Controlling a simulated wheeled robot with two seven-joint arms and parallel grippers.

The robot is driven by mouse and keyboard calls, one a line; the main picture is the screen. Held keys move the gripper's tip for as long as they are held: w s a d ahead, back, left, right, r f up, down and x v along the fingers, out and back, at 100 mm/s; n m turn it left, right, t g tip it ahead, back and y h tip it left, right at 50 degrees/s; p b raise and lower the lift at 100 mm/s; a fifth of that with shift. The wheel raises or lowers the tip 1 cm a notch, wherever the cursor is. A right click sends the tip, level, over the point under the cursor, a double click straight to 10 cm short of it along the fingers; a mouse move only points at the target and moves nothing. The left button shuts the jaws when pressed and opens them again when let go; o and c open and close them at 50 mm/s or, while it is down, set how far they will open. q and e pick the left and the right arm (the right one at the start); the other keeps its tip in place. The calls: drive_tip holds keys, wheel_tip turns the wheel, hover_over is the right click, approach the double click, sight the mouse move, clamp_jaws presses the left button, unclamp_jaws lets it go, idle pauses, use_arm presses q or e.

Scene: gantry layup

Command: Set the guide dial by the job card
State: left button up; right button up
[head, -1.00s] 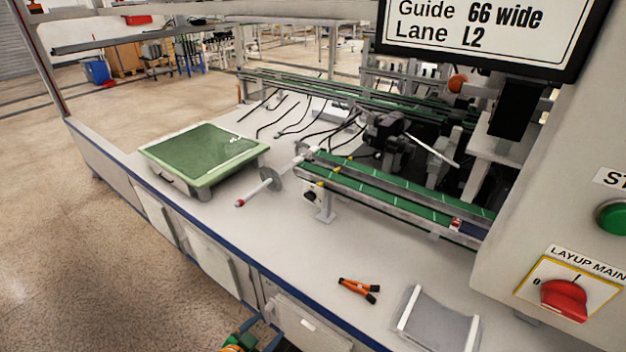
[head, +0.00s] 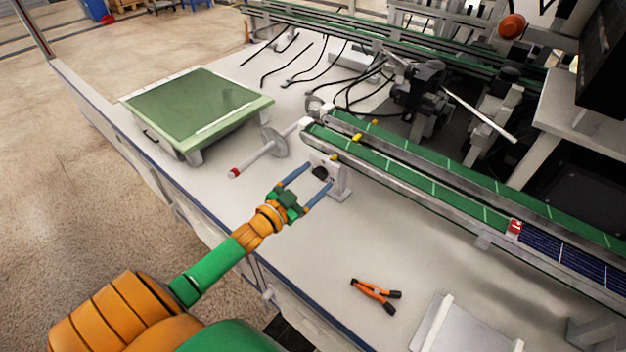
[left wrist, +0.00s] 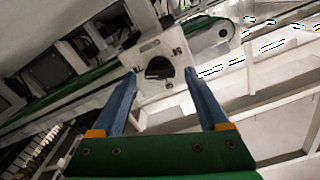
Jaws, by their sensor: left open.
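The guide dial is a black knob (head: 319,173) on a pale upright plate (head: 341,181) at the near end of the green conveyor. In the left wrist view the knob (left wrist: 158,69) sits centred on its white plate (left wrist: 148,47), with small marks too blurred to read. My left gripper (head: 320,176) is open, its two blue fingers pointing at the dial. In the left wrist view the fingers (left wrist: 159,76) appear on either side of the knob; I cannot tell whether they touch it. The job card is out of view now. My right gripper is not in view.
Green conveyor rails (head: 420,180) run behind the dial. A rod with a disc and red tip (head: 262,150) lies left of it, near a green-topped stand (head: 195,108). Orange-handled pliers (head: 374,293) and a grey tray (head: 462,330) lie nearer. Bench between is clear.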

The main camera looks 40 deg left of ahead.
use_arm(q)
clamp_jaws()
